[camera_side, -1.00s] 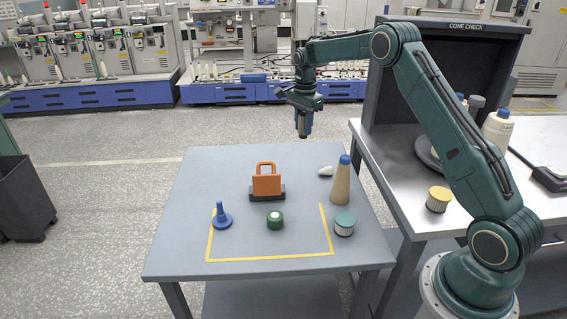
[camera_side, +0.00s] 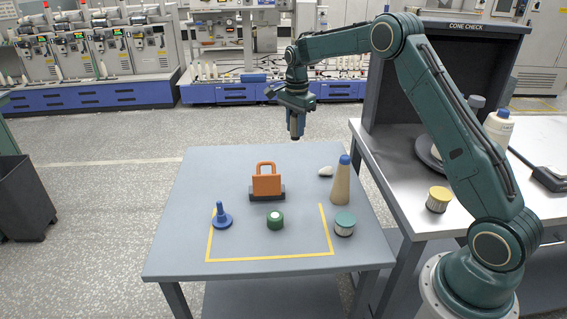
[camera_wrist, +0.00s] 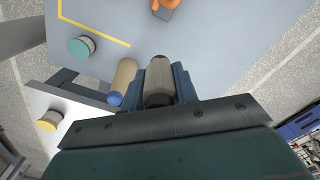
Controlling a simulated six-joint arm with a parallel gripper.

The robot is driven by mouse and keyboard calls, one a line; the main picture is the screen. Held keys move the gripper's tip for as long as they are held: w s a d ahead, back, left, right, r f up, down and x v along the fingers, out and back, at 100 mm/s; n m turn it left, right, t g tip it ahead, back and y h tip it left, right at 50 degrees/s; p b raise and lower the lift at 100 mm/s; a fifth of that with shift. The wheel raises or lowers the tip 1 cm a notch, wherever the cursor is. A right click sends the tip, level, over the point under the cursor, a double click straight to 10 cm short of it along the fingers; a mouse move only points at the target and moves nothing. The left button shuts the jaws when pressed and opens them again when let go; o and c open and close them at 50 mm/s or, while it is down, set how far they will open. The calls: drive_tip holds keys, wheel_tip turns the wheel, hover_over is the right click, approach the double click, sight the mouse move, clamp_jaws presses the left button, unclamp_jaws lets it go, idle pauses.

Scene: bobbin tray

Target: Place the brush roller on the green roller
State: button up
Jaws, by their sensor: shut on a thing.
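My gripper (camera_side: 297,130) is above the far part of the grey table. It is shut on a brownish-grey cylinder with a black end, which I take as the brush roller (camera_wrist: 160,80). The roller lies between the blue jaws in the wrist view, and in the side view the jaws mostly hide it.
An orange-handled block (camera_side: 266,184) stands behind the green roller. A blue peg (camera_side: 221,216) is to its left, a teal-lidded pot (camera_side: 344,225) to its right. A tan cone with blue tip (camera_side: 341,182) and a small white piece (camera_side: 326,171) are at the right.

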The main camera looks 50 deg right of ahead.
drive_tip(key=s+a+r+n, duration=0.1)
drive_tip(key=s+a+r, duration=0.1)
drive_tip(key=a, duration=0.5)
drive_tip(key=s+a+r, duration=0.1)
drive_tip(key=s+a, duration=0.2)
drive_tip(key=a, duration=0.5)
hover_over(275, 215)
wheel_tip(275, 215, down, 20)
drive_tip(key=shift+r, duration=0.15)
idle(0.5)
drive_tip(key=o, duration=1)
wheel_tip(275, 215, up, 12)
drive_tip(key=shift+r, duration=0.1)
